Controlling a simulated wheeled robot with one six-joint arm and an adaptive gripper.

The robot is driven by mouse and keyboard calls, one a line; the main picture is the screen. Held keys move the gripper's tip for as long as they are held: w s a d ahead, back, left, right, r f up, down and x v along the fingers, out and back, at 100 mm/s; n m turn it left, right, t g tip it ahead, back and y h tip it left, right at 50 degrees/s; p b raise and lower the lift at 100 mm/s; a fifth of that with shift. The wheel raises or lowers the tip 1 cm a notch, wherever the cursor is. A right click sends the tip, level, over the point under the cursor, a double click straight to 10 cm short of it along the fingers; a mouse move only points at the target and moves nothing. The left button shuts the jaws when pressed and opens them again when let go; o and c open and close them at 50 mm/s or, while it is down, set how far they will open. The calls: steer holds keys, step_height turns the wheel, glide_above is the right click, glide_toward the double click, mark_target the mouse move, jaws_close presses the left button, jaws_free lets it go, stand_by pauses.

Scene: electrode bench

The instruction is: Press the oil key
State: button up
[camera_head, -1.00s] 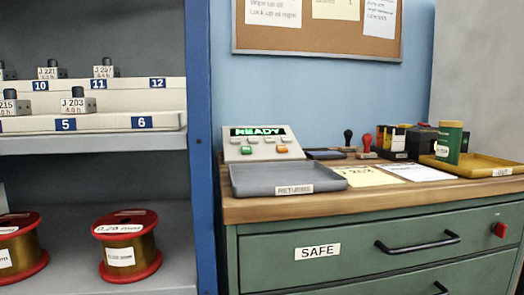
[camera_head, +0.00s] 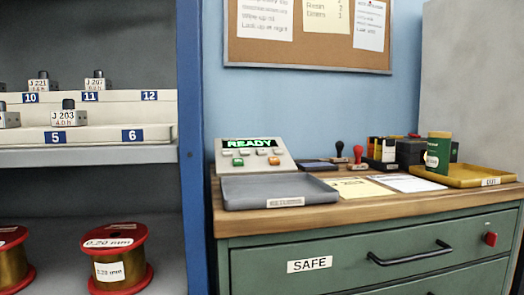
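A light grey console (camera_head: 252,155) stands on the wooden bench top at its left end, behind a grey tray. Its green display (camera_head: 250,142) reads READY. Below the display are several small keys, among them a green key (camera_head: 238,162) and an orange key (camera_head: 274,161). The key labels are too small to read, so I cannot tell which one is the oil key. My gripper is not in view.
The grey tray (camera_head: 232,197) sits directly in front of the console. Papers (camera_head: 358,188), stamps (camera_head: 357,155), and a yellow tray (camera_head: 470,174) with a green canister (camera_head: 438,155) lie to the right. A blue shelf post (camera_head: 190,200) rises just left of the bench.

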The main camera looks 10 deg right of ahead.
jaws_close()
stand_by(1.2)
